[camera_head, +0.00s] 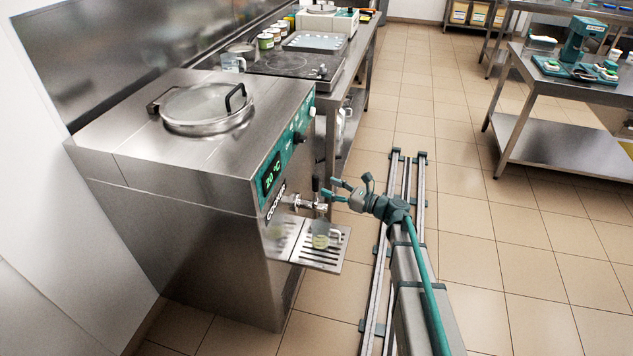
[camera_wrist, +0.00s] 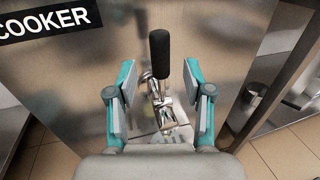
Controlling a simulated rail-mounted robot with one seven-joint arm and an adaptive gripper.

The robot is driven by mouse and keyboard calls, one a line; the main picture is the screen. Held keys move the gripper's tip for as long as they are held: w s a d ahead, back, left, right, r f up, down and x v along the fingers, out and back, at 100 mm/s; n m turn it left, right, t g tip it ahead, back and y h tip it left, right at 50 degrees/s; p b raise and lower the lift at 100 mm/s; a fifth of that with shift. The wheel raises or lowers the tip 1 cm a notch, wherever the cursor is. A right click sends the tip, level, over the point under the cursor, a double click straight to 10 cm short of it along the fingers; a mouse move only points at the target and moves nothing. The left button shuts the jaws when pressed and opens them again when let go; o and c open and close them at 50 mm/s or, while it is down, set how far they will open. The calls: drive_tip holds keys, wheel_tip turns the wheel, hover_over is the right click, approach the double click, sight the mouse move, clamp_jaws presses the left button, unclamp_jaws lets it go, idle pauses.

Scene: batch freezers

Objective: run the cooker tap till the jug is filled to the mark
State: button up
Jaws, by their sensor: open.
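The steel cooker (camera_head: 190,160) stands at left with its green display reading 20 °C. Its tap (camera_head: 308,203) sticks out from the front under the panel. The tap's black lever (camera_head: 316,186) stands upright; in the wrist view the lever (camera_wrist: 159,55) lies between my fingers in the picture. My gripper (camera_head: 335,190) is open in front of the tap, also in the wrist view (camera_wrist: 160,84), with no contact visible.
My rail runs along the floor right of the cooker. Behind the cooker is a counter with a dark hob (camera_head: 295,64), a clear jug (camera_head: 233,63) and several tubs (camera_head: 265,42). A steel table (camera_head: 575,92) stands at right. The tiled floor between is clear.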

sight(316, 182)
drive_tip(key=x, duration=0.6)
drive_tip(key=shift+p, duration=0.3)
clamp_jaws()
